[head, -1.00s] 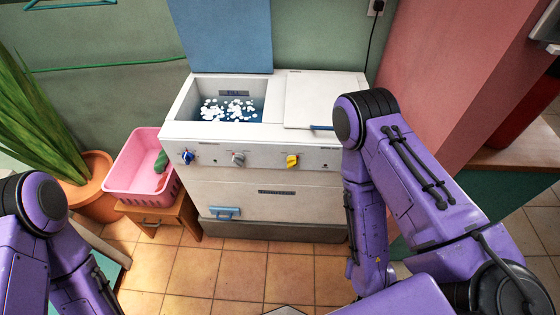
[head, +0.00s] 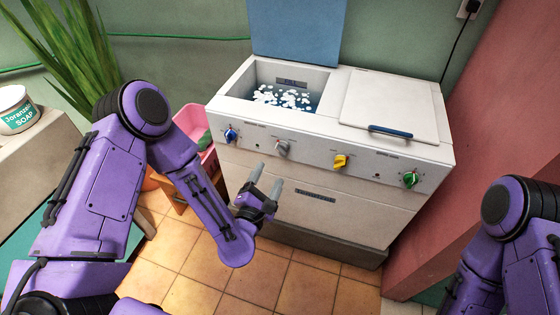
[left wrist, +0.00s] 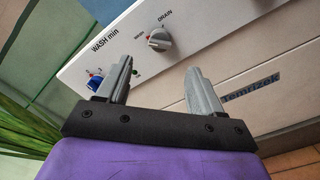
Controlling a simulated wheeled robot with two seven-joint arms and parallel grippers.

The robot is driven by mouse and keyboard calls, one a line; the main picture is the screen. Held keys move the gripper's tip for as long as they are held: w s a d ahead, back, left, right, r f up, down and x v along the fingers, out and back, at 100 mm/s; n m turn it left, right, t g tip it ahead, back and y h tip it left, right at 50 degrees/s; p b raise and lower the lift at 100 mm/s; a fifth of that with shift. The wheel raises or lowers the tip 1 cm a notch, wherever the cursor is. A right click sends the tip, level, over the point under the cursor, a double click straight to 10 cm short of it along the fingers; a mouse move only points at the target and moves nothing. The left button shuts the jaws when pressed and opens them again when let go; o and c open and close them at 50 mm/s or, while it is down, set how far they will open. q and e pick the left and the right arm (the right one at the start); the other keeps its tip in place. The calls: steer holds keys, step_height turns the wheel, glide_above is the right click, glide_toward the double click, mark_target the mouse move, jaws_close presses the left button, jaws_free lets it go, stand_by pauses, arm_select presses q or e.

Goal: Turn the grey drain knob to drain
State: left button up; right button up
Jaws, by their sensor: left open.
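The grey drain knob (head: 282,148) sits on the white washer's front panel, between a blue and a yellow knob. In the left wrist view the knob (left wrist: 160,40) is centred beyond my fingertips, between the labels WASH and DRAIN; a small red mark shows on its left, on the WASH side. My left gripper (head: 267,178) is open and empty, in front of the panel and below the knob, apart from it. In the left wrist view its two fingers (left wrist: 158,70) stand wide apart. My right gripper is out of view; only part of my right arm shows.
The blue knob (head: 231,135) is left of the grey one; the yellow knob (head: 340,161) and green knob (head: 411,180) are to the right. The tub (head: 284,94) holds foamy water. A pink basin (head: 207,158) stands left of the washer. A pink wall (head: 492,130) is at right.

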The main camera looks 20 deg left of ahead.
mark_target(280, 153)
arm_select(q)
steer(key=w+p, duration=0.1)
steer(key=w, duration=0.8)
steer(key=shift+w+d, duration=0.15)
steer(key=shift+w, duration=0.1)
steer(key=c, duration=1.1)
